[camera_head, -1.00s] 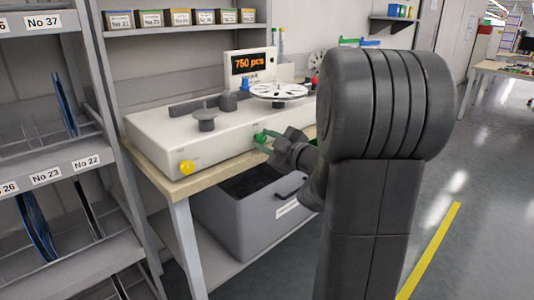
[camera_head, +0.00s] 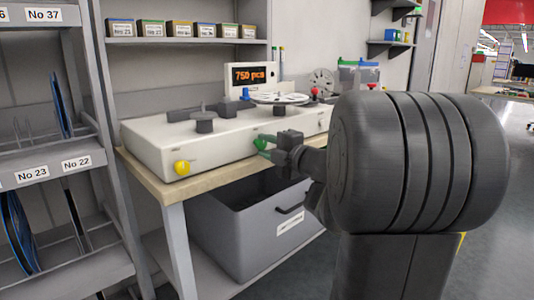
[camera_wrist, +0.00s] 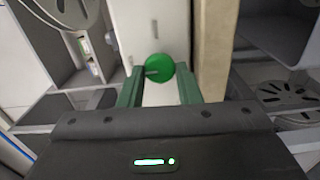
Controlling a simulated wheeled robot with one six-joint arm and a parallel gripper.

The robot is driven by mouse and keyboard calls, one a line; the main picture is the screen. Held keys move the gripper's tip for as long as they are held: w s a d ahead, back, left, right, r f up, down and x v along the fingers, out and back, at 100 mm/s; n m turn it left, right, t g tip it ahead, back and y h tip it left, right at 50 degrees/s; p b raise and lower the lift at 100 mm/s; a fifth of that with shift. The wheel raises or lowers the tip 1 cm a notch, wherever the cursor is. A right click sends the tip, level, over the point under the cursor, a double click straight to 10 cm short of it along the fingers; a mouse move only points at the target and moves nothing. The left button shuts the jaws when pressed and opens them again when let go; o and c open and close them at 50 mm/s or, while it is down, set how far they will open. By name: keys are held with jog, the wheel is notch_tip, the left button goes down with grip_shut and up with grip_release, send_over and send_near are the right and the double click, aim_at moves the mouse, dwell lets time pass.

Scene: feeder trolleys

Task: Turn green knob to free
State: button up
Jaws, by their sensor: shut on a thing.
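The green knob (camera_wrist: 159,67) is on the front face of the white counting machine (camera_head: 150,147). In the wrist view it lies between the tips of my gripper's two green fingers (camera_wrist: 160,82). A dark pointer mark runs from the knob's middle toward the left in that view. In the head view my gripper (camera_head: 266,145) reaches the machine front and is shut on the green knob, which is mostly covered by the fingers there. The knob's label cannot be read.
A yellow knob (camera_head: 182,168) is on the same front, to the left. A display (camera_head: 254,75) reads 750 pcs. A reel (camera_head: 279,98) lies on top. A grey bin (camera_head: 250,235) stands below the wooden table edge (camera_head: 200,186). A shelf rack (camera_head: 55,165) is at the left.

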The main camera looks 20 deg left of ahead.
dwell(0.4)
jog(key=o, duration=0.9)
jog(key=shift+o, duration=0.2)
jog(key=p+v, duration=0.3)
jog(key=v, duration=1.1)
jog(key=shift+a+f, duration=0.1)
jog(key=shift+a, duration=0.1)
